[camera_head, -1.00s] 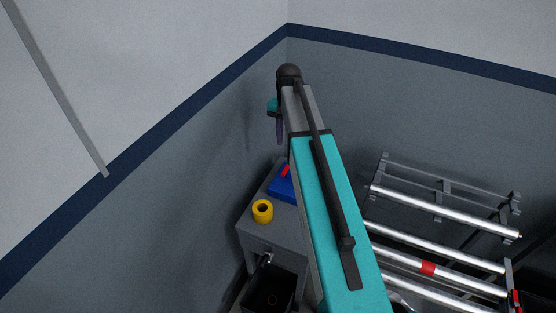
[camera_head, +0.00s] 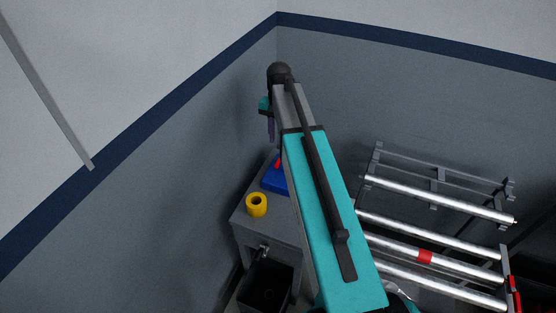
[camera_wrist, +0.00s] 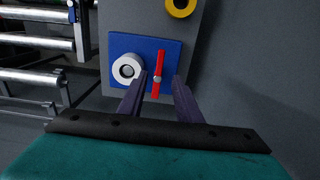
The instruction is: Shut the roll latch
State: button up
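A red lever (camera_wrist: 158,74) with a pale pivot stands on a blue plate (camera_wrist: 115,44) beside a white ring-shaped roll (camera_wrist: 127,69); I take this lever for the latch. In the head view the blue plate (camera_head: 273,182) lies on a grey cabinet and my arm partly hides it; a bit of red shows on it. My gripper (camera_wrist: 159,77) is open and empty. Its two dark fingers straddle the lever in the wrist view, but I cannot tell the gap in depth. In the head view my gripper (camera_head: 271,130) hangs above the plate.
A yellow ring (camera_head: 256,204) sits on the grey cabinet (camera_head: 268,229) near the left wall. A black bin (camera_head: 268,287) stands below it. A rack of silver rollers (camera_head: 440,202) stands at the right, one roller with a red band. Walls close in behind.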

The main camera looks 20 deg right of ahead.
aim_at(279, 160)
jog(key=shift+f+b, duration=2.85)
jog(key=shift+f, duration=2.2)
jog(key=shift+c, duration=0.4)
grip_shut()
